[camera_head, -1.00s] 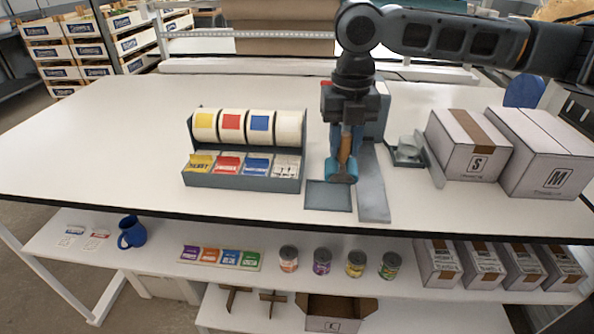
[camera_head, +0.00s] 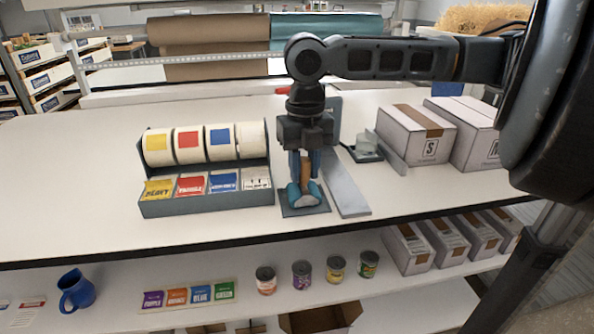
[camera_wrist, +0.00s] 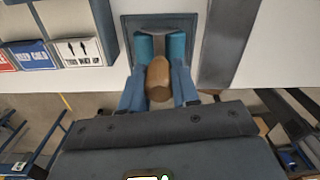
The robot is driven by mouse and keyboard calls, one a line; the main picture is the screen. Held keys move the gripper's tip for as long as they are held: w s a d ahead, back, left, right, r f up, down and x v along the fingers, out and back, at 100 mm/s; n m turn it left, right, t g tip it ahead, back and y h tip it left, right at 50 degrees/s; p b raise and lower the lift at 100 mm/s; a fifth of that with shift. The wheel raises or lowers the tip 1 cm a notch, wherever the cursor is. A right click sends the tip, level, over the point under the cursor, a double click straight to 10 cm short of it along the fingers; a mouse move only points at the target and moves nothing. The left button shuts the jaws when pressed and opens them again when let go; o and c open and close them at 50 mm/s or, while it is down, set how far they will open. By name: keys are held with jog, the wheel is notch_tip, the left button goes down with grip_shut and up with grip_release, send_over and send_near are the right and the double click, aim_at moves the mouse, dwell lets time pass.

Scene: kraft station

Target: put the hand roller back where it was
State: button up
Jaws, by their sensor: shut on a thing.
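My gripper (camera_head: 305,172) points down over the table and is shut on the hand roller. The roller's brown wooden handle (camera_head: 305,167) stands roughly upright between my blue fingers; it also shows in the wrist view (camera_wrist: 159,80). Teal and grey parts show at the low end, over a dark grey square pad (camera_head: 289,211). In the wrist view the pad (camera_wrist: 130,24) lies beneath and beyond these parts. My fingers hide part of the roller, and I cannot tell whether it touches the pad.
A rack (camera_head: 205,207) of tape rolls and label packs stands close left of the pad. A long grey strip (camera_head: 345,190) lies close right. Boxes (camera_head: 415,139) stand farther right. The table's front edge is just in front; its left part is clear.

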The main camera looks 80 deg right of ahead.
jog(key=shift+f, duration=0.2)
jog(key=o, duration=1)
jog(key=shift+r, duration=0.1)
notch_tip(320, 180, up, 12)
jog(key=shift+r, duration=0.1)
dwell(0.4)
